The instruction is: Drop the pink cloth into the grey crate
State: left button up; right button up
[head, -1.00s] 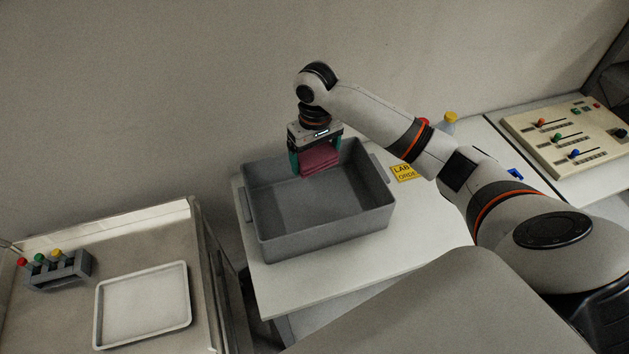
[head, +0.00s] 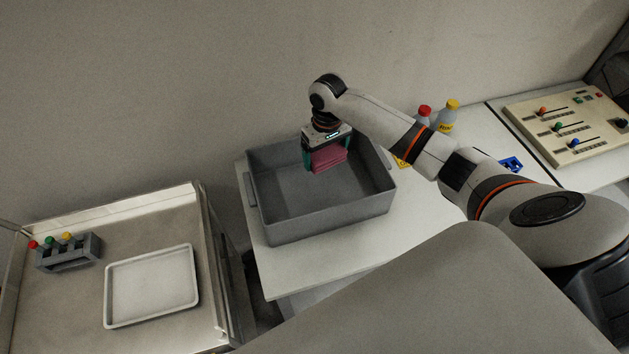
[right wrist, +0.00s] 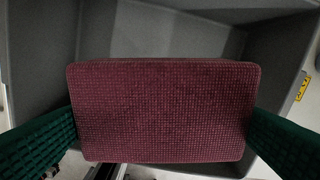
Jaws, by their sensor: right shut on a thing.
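The pink cloth (head: 329,160) is a folded block with a woven texture. My right gripper (head: 325,158) is shut on it, pointing down. In the right wrist view the cloth (right wrist: 162,110) fills the middle, with a green finger pad at each side. The grey crate (head: 320,222) is an open, empty-looking box on the white table. The cloth hangs over the crate's opening, towards its back; I cannot tell exactly how far below the rim it reaches. The crate's walls (right wrist: 275,70) show around the cloth in the right wrist view. My left gripper is not in view.
A metal trolley at left bears a white tray (head: 108,320) and a grey rack (head: 70,256) with coloured caps. Bottles with red (head: 424,112) and yellow (head: 447,118) caps stand behind my right arm. A control panel (head: 567,122) stands at far right.

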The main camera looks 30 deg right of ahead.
jog(key=o, duration=0.6)
jog(key=shift+o, duration=0.7)
notch_tip(320, 180, up, 12)
jog(key=b, duration=0.2)
jog(key=shift+b, duration=0.4)
